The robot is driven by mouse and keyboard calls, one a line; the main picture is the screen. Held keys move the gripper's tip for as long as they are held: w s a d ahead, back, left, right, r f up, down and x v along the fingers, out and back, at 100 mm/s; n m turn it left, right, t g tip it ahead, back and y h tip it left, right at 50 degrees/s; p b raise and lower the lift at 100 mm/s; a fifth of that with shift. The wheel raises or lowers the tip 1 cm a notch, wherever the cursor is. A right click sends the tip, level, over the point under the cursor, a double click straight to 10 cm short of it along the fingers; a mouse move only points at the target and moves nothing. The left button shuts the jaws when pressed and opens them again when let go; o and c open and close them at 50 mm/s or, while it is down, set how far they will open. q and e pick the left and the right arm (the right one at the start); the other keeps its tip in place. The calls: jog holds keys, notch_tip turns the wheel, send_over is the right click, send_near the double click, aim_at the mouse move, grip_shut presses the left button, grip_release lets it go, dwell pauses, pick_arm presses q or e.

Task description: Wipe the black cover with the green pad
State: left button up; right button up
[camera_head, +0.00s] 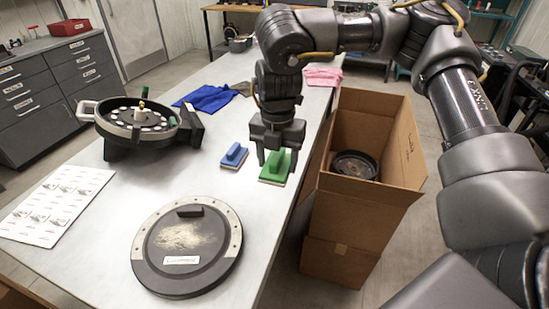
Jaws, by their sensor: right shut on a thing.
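The black cover (207,232) is a round disc lying flat on the near part of the metal table. It has a pale rim segment, a raised black block, a white label and a dusty tan smear (180,236) near its middle. The green pad (274,174) is at the table's right side, beyond the cover and apart from it. My right gripper (277,158) points down over the green pad and is shut on its raised handle. I cannot tell whether the pad still touches the table. My left gripper is not in view.
A blue pad (233,156) lies just left of the green one. The seed meter housing (135,122) stands at the left. A printed sheet (55,203) lies at the left edge. Blue cloth (206,98) lies farther back. An open cardboard box (352,226) stands beyond the table's right edge.

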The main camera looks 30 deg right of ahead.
jog(key=o, duration=0.4)
jog(key=shift+c, duration=1.2)
jog(key=m, duration=0.3)
jog(key=shift+a+r+m, duration=0.1)
jog(key=shift+a+m, duration=0.15)
jog(key=shift+m, duration=0.05)
jog(key=m, duration=0.5)
jog(key=shift+s+a+r, duration=0.1)
jog(key=shift+s+a, duration=0.05)
jog(key=shift+a, duration=0.15)
jog(key=m, duration=0.2)
jog(key=shift+a+r+m, duration=0.1)
jog(key=shift+a+m, duration=0.1)
jog(key=shift+m, duration=0.2)
jog(key=m, duration=0.7)
jog(key=shift+s+a+r, duration=0.1)
jog(key=shift+s+a, duration=0.05)
jog(key=shift+a, duration=0.25)
jog(key=m, duration=0.4)
jog(key=shift+s+a+r+m, duration=0.1)
jog(key=shift+a+m, duration=0.15)
jog(key=shift+m, duration=0.15)
jog(key=shift+d, duration=0.1)
